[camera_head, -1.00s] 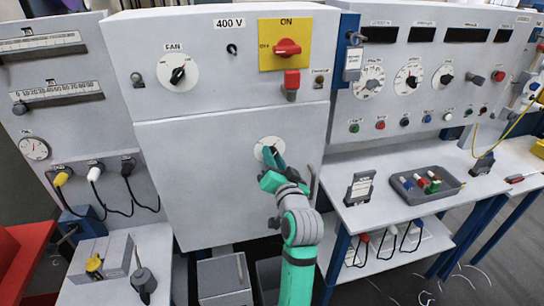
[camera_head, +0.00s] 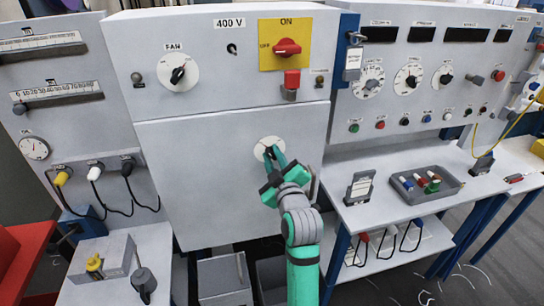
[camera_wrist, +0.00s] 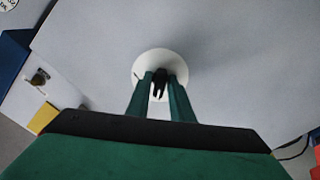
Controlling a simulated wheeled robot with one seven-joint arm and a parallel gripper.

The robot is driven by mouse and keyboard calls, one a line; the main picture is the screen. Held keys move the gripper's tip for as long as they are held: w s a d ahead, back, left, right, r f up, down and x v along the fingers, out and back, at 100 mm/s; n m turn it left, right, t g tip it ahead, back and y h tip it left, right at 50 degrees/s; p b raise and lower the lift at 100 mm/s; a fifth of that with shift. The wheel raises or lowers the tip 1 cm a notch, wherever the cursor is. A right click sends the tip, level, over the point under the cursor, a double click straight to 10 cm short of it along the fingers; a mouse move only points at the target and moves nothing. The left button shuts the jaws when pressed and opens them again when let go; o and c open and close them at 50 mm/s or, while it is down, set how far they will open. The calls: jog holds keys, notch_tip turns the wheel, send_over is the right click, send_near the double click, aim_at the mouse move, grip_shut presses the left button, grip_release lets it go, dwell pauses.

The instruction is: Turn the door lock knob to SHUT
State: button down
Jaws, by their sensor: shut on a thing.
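The door lock knob (camera_wrist: 159,84) is a black knob on a round white dial plate (camera_wrist: 151,61) on the grey cabinet door (camera_head: 210,190). The dial plate also shows in the head view (camera_head: 262,147), partly behind my fingers. My gripper (camera_wrist: 160,86) is at the dial with its two green fingers on either side of the knob, shut on it. It also shows in the head view (camera_head: 275,156). The dial's lettering cannot be read, as the fingers cover part of it.
Above the door are a fan knob (camera_head: 178,75), a red switch on a yellow plate (camera_head: 286,47) and a red block (camera_head: 291,79). A tray (camera_head: 446,192) sits on the bench at right.

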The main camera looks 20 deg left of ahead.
jog(key=shift+w+n, duration=0.1)
jog(key=shift+n, duration=0.3)
jog(key=shift+d, duration=0.1)
jog(key=c, duration=1.8)
grip_release()
jog(key=shift+o, duration=0.2)
jog(key=shift+a, duration=0.2)
jog(key=v, duration=0.7)
